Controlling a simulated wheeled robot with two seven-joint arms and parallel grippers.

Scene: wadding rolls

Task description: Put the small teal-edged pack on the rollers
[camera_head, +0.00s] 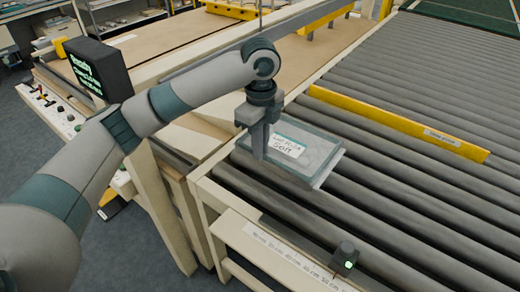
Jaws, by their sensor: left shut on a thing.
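The small teal-edged pack (312,160) is a flat grey pack with a white label, at the near left corner of the rollers (400,200). My left gripper (260,152) points down at the pack's left side and is shut on it. The pack is over the rollers; I cannot tell whether it rests on them or hangs just above. The far finger and the pack's underside are hidden. My right gripper is not in view.
A yellow bar (398,124) lies across the rollers behind the pack. A small dark box with a green light (345,258) stands on the cream front rail (270,250). A black display (97,70) stands at the left. The rollers right of the pack are clear.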

